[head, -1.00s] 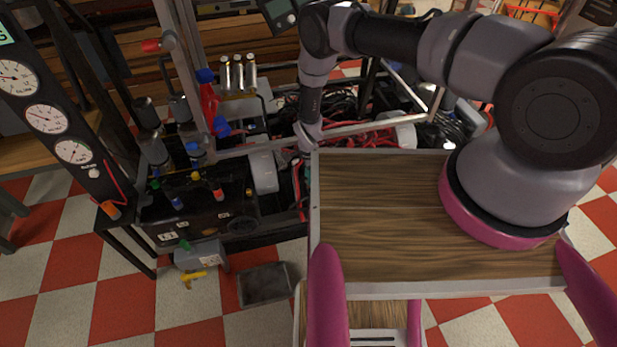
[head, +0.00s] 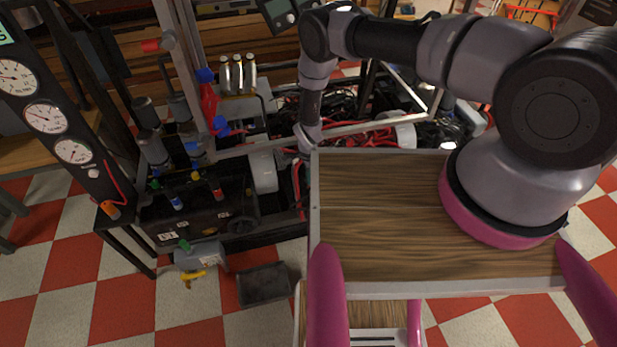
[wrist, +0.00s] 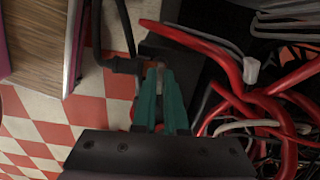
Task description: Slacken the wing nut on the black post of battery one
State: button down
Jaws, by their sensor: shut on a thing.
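My gripper (wrist: 161,78), with teal fingers, shows in the wrist view with its fingertips close together on a small thing that they mostly hide. It is at the end of a black cable lug (wrist: 125,65), where the wing nut and post would sit, but I cannot make out the nut's wings. The dark block of the battery (wrist: 185,62) lies just beside and behind the fingertips. In the head view my wrist reaches down behind the wooden top, and the fingertips, nut and post are hidden there.
Red cables (wrist: 265,105) and grey ones crowd the right of the wrist view. In the head view a wooden tray top (head: 385,215) blocks the near side. A metal rail (head: 350,130) crosses beside my wrist. A grey bin (head: 264,284) stands on the checked floor.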

jog(key=n, duration=0.5)
jog(key=shift+s+n, duration=0.1)
jog(key=shift+n, duration=0.3)
jog(key=n, duration=0.4)
jog(key=shift+d+n, duration=0.15)
jog(key=shift+n, duration=0.15)
jog(key=n, duration=0.5)
jog(key=shift+d, duration=0.1)
jog(key=shift+n, duration=2.4)
jog(key=c, duration=1)
grip_release()
jog(key=shift+o, duration=0.2)
jog(key=shift+r, duration=0.1)
notch_tip(320, 180, up, 11)
jog(key=shift+f, duration=0.2)
